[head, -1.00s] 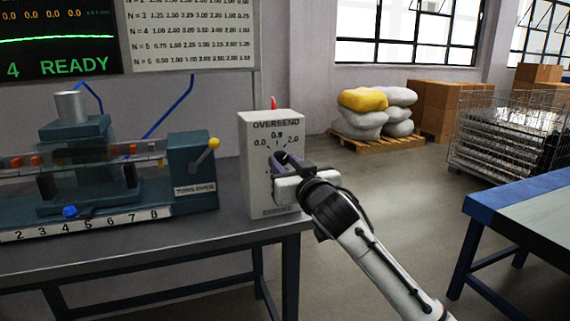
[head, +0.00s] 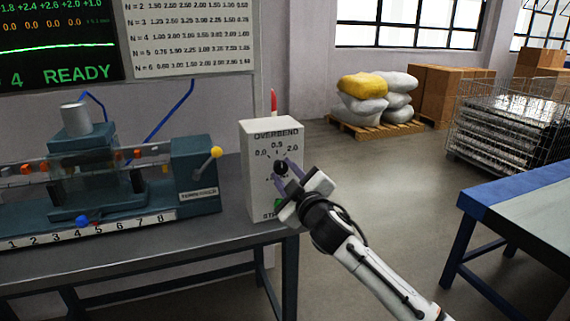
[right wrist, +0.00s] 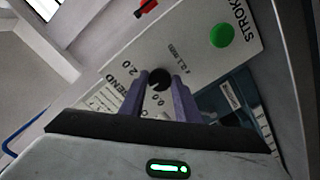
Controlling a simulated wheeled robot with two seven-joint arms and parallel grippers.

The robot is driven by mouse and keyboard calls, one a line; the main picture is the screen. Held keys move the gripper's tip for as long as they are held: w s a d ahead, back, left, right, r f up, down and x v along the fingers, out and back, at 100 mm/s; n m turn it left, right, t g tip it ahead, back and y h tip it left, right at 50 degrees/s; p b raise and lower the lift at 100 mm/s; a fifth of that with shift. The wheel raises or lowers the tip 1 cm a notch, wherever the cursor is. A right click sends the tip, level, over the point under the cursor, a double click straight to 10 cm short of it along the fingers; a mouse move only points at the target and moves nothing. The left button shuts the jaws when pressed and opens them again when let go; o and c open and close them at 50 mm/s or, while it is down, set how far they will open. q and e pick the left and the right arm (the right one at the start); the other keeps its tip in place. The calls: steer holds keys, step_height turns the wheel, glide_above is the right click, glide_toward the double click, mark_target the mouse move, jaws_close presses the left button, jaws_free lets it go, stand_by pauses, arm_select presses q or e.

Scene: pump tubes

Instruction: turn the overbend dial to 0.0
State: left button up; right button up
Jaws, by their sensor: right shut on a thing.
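The overbend box (head: 258,190) is a white upright box at the right end of the workbench, marked 0.0, 0.5 and 2.0 around its dial. The black dial (head: 281,167) is on its front face; it also shows in the right wrist view (right wrist: 158,79). My right gripper (head: 284,172) is shut on the dial, its purple fingers on either side of the knob and its palm tilted. I cannot clearly read where the dial points. The fingers hide part of the scale in the right wrist view. My left gripper is not in view.
A green stroke button (right wrist: 222,36) sits on the same face, close to my right gripper. A teal tube machine (head: 90,175) with a yellow-knobbed lever stands left of the box. A blue-edged table (head: 520,215) stands at the right, with open floor between.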

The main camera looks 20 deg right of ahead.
steer(key=n+p, duration=0.1)
steer(key=n, duration=0.1)
steer(key=shift+r+n+p, duration=0.15)
steer(key=shift+n+p, duration=0.25)
steer(key=n+p, duration=0.1)
steer(key=n, duration=0.1)
steer(key=shift+n, duration=0.3)
steer(key=shift+n+p, duration=0.6)
steer(key=shift+n, duration=0.1)
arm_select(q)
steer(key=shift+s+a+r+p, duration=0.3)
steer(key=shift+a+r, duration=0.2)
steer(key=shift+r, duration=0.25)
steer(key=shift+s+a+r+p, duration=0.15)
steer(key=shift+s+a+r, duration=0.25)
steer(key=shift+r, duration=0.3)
arm_select(e)
steer(key=shift+n, duration=1)
steer(key=o, duration=1)
steer(key=shift+o, duration=0.2)
steer(key=shift+s, duration=0.15)
